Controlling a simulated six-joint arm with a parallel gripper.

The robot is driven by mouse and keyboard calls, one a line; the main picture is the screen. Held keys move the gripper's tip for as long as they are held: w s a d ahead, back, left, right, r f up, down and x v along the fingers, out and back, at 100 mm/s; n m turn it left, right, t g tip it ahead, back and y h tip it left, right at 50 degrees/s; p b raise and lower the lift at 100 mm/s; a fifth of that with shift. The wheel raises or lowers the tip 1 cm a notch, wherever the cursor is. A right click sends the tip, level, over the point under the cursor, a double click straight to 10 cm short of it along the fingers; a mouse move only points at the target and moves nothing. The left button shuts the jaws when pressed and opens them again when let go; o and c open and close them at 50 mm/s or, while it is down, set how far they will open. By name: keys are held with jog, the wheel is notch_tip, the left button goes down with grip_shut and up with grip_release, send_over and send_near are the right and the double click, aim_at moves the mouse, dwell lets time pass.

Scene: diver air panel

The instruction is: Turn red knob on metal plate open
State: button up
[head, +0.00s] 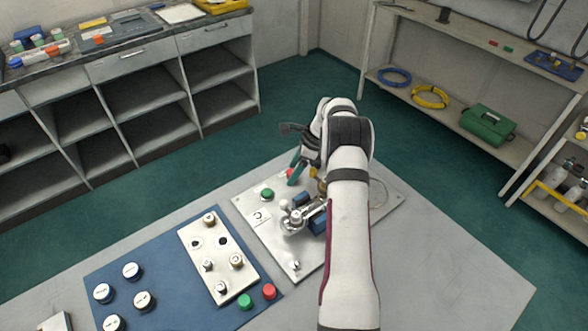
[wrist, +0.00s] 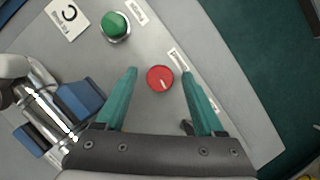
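The red knob (wrist: 160,79) has a white pointer mark and sits on the grey metal plate (wrist: 245,120). In the head view a bit of the red knob (head: 290,173) shows beside my gripper (head: 299,166), at the plate's far side. In the wrist view my gripper (wrist: 163,82) is open, with one green finger on each side of the knob. Gaps show between the knob and both fingers. I cannot tell how high the fingertips are above the plate. The metal plate (head: 268,236) is partly hidden by my arm in the head view.
A green knob (wrist: 115,25) sits close by on the plate. A silver pipe fitting (wrist: 45,115) and blue blocks (wrist: 82,97) stand left of my gripper. A blue mat (head: 150,262) with a smaller panel and several knobs lies to the left.

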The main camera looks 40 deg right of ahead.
jog(key=v, duration=1.5)
jog(key=shift+d+r, duration=0.15)
jog(key=shift+r, duration=0.2)
jog(key=shift+o, duration=0.2)
jog(key=shift+s, duration=0.15)
